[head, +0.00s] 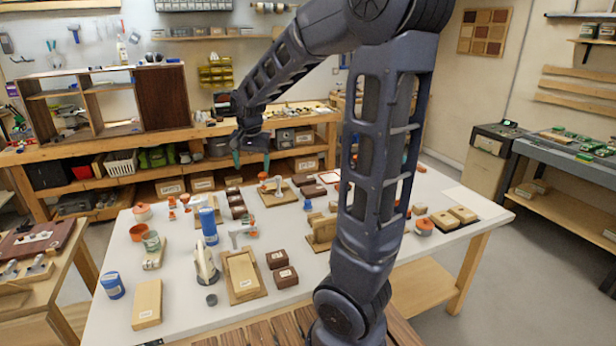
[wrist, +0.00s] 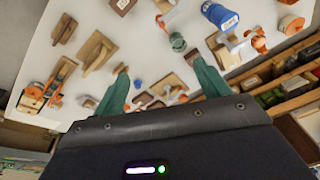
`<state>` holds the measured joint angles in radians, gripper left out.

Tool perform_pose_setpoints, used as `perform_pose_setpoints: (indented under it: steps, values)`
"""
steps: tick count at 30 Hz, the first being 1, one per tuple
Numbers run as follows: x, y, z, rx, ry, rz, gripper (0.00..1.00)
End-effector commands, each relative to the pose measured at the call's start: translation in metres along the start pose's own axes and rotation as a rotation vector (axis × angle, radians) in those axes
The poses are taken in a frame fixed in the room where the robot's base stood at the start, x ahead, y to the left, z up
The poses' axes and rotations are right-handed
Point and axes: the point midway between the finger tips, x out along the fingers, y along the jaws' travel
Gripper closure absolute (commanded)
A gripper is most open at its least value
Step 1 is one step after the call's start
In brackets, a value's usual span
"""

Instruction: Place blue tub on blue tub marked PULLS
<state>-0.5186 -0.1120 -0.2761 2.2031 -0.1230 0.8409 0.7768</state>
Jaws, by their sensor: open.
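A short blue tub (head: 112,285) with a white label stands at the table's front left. A taller blue container (head: 208,226) stands further back, near the middle left, and may be one tub or two stacked. A blue tub (wrist: 220,15) with a white label shows at the top of the wrist view; I cannot tell which of these it is. The lettering is too small to read, so I cannot tell which is marked PULLS. My gripper (head: 252,160) is open and empty, with green fingers (wrist: 155,63), raised over the table's far side, apart from both blue things.
The white table (head: 190,318) is crowded with wooden blocks, orange pots and small tools. A wooden block on a tray (head: 243,275) and a pale block (head: 147,303) lie near the front. Behind stands a shelved workbench (head: 100,155). Some bare table lies at the front left.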

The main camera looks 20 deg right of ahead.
Motion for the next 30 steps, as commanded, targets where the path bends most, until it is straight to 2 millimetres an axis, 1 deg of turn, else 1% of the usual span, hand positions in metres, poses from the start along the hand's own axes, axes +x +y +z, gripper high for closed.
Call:
perform_pose_setpoints:
  steps: [1, 5, 9, 14, 18, 21, 24, 27, 30]
  values:
    - [-0.011, 0.015, 0.004, -0.014, 0.004, -0.015, 0.25]
    - [-0.033, 0.047, 0.020, -0.077, 0.013, -0.044, 0.25]
    - [-0.053, 0.080, 0.041, -0.147, 0.033, -0.069, 0.25]
    - [-0.072, 0.114, 0.069, -0.230, 0.067, -0.084, 0.25]
    - [-0.084, 0.140, 0.095, -0.303, 0.102, -0.086, 0.25]
    - [-0.089, 0.156, 0.115, -0.354, 0.129, -0.080, 0.25]
    - [-0.092, 0.169, 0.132, -0.397, 0.151, -0.071, 0.25]
    - [-0.093, 0.177, 0.144, -0.431, 0.166, -0.061, 0.25]
    - [-0.092, 0.181, 0.152, -0.452, 0.175, -0.053, 0.25]
